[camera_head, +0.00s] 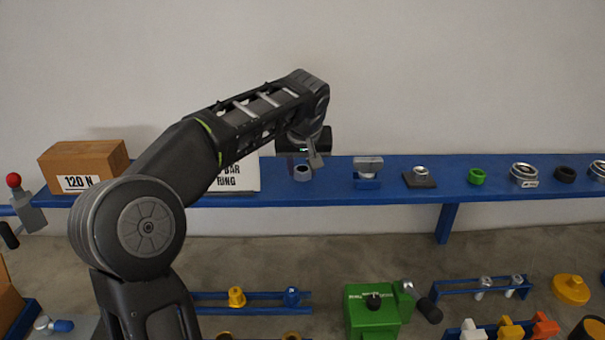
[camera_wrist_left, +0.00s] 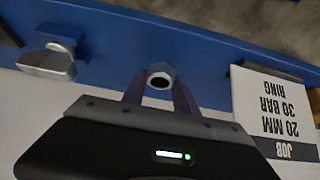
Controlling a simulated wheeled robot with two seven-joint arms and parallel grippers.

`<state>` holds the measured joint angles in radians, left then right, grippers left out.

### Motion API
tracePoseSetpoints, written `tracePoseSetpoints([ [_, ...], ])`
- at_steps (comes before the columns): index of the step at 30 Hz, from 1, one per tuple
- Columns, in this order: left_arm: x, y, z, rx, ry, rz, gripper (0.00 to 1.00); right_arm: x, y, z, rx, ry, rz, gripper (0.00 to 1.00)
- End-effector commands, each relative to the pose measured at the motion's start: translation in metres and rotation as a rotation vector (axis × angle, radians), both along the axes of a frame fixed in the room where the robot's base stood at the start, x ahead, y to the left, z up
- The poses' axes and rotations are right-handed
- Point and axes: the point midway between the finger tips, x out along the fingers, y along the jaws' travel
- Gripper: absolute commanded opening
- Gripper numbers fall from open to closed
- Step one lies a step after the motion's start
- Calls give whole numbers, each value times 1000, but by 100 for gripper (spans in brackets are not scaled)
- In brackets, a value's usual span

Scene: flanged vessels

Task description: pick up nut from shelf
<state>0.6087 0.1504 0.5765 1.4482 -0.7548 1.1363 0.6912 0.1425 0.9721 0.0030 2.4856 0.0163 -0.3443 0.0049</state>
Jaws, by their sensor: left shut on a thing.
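The grey nut (camera_head: 302,173) is at the blue shelf (camera_head: 400,190), left of the shelf's middle. My left gripper (camera_head: 308,158) reaches down over the shelf and is shut on it. In the left wrist view the nut (camera_wrist_left: 160,72) shows its dark round hole and sits between the two fingers (camera_wrist_left: 158,88). I cannot tell whether the nut touches the shelf. My right gripper is not in view.
A sign card (camera_wrist_left: 270,112) stands close beside the nut, with a cardboard box (camera_head: 85,163) farther left. A metal part on a blue stand (camera_head: 368,170) is to the right, then a part on a dark plate (camera_head: 420,178) and a green ring (camera_head: 477,177).

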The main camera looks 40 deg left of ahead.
Motion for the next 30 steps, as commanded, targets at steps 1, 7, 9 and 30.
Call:
tracePoseSetpoints([
  [1,0,-1,7,0,-3,-1,0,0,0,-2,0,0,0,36],
  [7,1,-1,46,-1,-6,-1,0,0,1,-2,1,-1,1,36],
  [9,1,-1,58,-1,-3,-1,0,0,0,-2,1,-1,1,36],
  [30,0,0,82,0,0,0,0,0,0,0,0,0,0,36],
])
